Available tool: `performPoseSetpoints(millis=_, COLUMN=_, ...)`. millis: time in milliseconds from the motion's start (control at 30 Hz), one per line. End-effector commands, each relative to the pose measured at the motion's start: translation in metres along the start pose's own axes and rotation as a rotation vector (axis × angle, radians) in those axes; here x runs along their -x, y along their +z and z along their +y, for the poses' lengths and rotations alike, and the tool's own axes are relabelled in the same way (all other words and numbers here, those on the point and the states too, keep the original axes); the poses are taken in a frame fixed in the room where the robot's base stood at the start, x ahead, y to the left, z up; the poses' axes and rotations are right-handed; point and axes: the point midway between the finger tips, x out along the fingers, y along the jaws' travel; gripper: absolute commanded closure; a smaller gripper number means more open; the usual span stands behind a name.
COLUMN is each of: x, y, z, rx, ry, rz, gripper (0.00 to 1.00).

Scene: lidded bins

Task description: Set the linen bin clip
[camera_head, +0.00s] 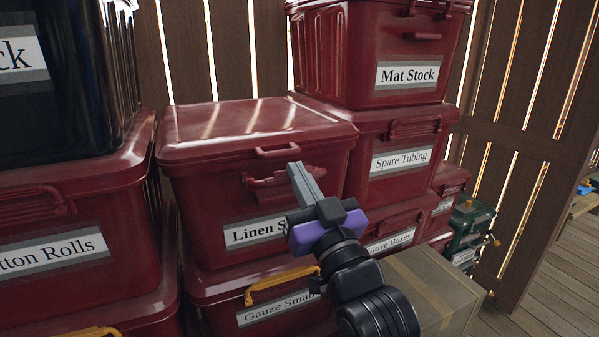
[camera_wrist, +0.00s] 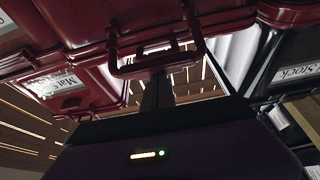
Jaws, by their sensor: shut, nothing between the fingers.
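The linen bin (camera_head: 205,225) is a red lidded bin in the middle of the head view, its label partly hidden by my gripper. Its lid (camera_head: 250,128) lies down on it, with a small handle (camera_head: 277,152) at the front. The red clip (camera_head: 262,196) is below the lid's rim and seems to stand out from the front wall. My gripper (camera_head: 297,170) is shut and empty, its fingers pointing up in front of the clip and hiding part of it. In the wrist view a red clip loop (camera_wrist: 150,70) is close to the fingers (camera_wrist: 157,93); I cannot tell if they touch.
The linen bin stands on the Gauze bin (camera_head: 215,290), which has a yellow clip (camera_head: 280,279). Red bins labelled Spare Tubing (camera_head: 355,160) and Mat Stock (camera_head: 330,60) are stacked to the right. A cardboard box (camera_head: 425,290) is at lower right. Other bins stand at left.

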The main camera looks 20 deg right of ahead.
Motion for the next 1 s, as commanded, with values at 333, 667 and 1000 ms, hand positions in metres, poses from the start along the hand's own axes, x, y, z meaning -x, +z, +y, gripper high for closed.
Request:
performPoseSetpoints(millis=333, x=0.005, y=0.009, z=0.000, rx=0.000, ry=-0.001, rz=0.042, gripper=1.00)
performPoseSetpoints(millis=667, x=0.013, y=0.021, z=0.000, rx=-0.001, ry=0.000, rz=0.154, gripper=1.00)
performPoseSetpoints(millis=1000, x=0.021, y=0.030, z=0.000, rx=-0.001, ry=0.000, rz=0.206, gripper=1.00)
